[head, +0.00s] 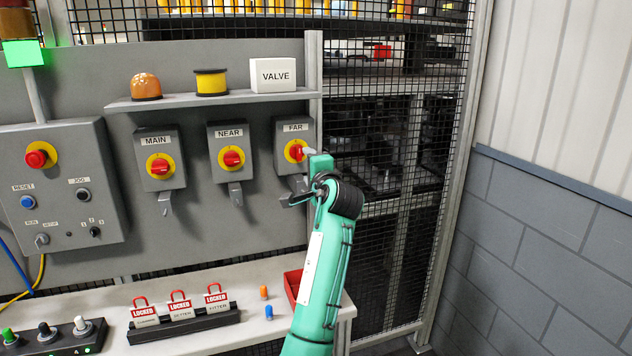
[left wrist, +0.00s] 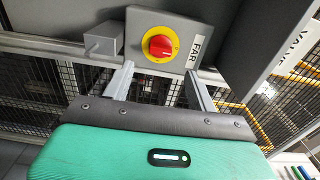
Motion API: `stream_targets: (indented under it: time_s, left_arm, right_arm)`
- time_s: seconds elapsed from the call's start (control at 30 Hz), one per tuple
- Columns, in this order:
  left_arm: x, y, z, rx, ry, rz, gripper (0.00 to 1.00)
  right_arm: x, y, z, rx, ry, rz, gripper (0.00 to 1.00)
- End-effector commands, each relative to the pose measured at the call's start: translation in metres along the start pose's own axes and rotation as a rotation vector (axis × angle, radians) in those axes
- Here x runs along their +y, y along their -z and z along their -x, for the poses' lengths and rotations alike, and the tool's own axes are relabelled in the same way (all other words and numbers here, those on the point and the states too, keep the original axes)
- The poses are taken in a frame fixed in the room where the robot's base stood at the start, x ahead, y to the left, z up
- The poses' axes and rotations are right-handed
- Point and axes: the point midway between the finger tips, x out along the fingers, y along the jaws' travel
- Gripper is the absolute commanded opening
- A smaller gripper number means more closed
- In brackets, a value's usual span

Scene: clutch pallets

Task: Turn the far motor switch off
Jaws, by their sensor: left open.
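The far motor switch (head: 293,152) is a grey box labelled FAR with a red handle on a yellow disc, the rightmost of the panel's motor switches. My left gripper (head: 308,151) is at its right side and hides part of it in the head view. In the left wrist view the red handle (left wrist: 160,46) is just ahead of my open left gripper (left wrist: 160,80). Its two fingers stand apart, with nothing seen between them. I cannot tell whether they touch the switch. My right gripper is not in view.
The NEAR switch (head: 231,160) and MAIN switch (head: 160,168) hang to the left. Above is a shelf (head: 190,102) with a VALVE box (head: 273,76). Below, a bench (head: 90,300) holds red LOCKED padlocks (head: 180,305) and a red tray (head: 293,286). Mesh fencing (head: 400,150) stands right.

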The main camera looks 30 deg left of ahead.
Motion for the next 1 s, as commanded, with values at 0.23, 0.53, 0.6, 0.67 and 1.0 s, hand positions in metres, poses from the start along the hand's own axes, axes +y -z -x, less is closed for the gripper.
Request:
stream_targets:
  time_s: [0.23,0.53,0.6,0.67,1.0]
  left_arm:
    - [0.002,0.001,0.043,0.001,0.0,0.0,0.58]
    - [0.0,0.0,0.055,-0.001,-0.001,-0.001,0.58]
    - [0.0,0.0,0.055,-0.001,0.0,-0.001,0.58]
    - [0.0,0.0,0.054,-0.001,0.0,-0.001,0.58]
    - [0.006,-0.001,0.055,0.003,-0.008,0.005,0.58]
  right_arm:
    - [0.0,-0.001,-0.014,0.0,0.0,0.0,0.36]
    - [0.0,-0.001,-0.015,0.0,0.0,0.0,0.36]
    - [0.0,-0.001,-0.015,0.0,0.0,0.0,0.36]
    - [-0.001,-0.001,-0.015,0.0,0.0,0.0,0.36]
    - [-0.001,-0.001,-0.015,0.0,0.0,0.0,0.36]
